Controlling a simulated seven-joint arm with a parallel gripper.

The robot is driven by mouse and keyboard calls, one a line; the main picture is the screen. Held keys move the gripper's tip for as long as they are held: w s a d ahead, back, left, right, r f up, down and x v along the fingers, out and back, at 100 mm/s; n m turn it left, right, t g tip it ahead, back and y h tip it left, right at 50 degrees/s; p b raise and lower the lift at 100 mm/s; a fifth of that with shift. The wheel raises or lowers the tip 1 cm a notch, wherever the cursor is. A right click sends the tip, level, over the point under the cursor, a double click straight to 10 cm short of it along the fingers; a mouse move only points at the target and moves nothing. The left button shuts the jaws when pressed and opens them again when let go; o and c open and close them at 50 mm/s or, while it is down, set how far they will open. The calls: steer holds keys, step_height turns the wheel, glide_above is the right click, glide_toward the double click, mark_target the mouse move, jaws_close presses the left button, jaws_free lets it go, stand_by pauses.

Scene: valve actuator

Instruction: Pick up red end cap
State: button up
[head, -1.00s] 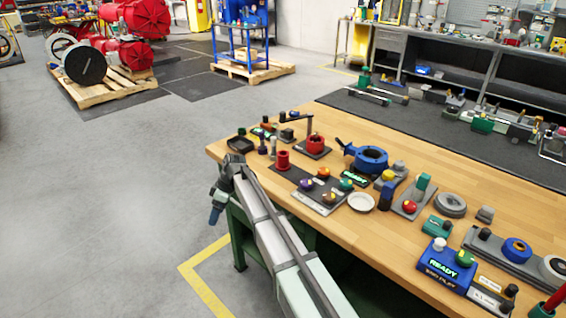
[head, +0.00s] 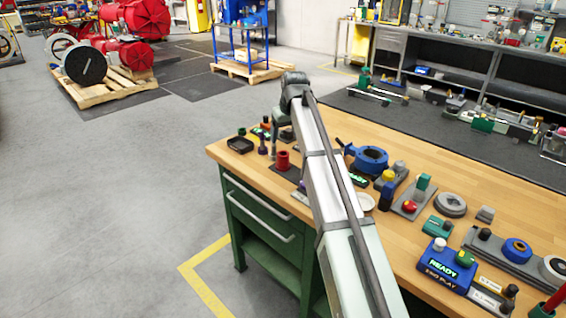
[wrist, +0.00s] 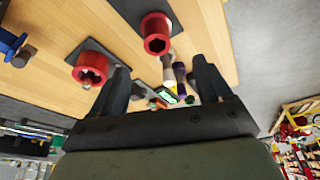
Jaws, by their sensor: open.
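Two red parts show in the wrist view. One is a red cylinder with a hexagonal hole (wrist: 157,35) on a dark plate near the top middle. The other is a wider red part with a notched hole (wrist: 90,68) on a dark square plate at the left. I cannot tell for certain which is the end cap. In the head view, one red cylinder (head: 283,159) stands left of my arm; the other red part is hidden behind the arm. My gripper (wrist: 160,65) is open and empty, its fingers apart, above the bench and touching neither red part.
A blue ring-shaped valve body (head: 368,159) stands right of my arm. A black tray (head: 240,146) sits at the bench's left corner. Small dark and coloured parts and a green-lit READY label (wrist: 167,96) lie near the red parts. Open floor lies left of the bench (head: 525,205).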

mark_target(282, 157)
steer(key=x, duration=0.7)
steer(key=shift+w+a+f, duration=0.1)
steer(key=shift+w+f, duration=0.05)
steer(key=shift+f, duration=0.15)
steer(key=shift+d+x, duration=0.15)
steer(key=shift+x, duration=1.2)
steer(key=shift+d+x, duration=0.15)
steer(key=shift+x, duration=1.2)
steer(key=shift+w+r, duration=0.1)
steer(key=shift+a, duration=0.1)
steer(key=c, duration=1.1)
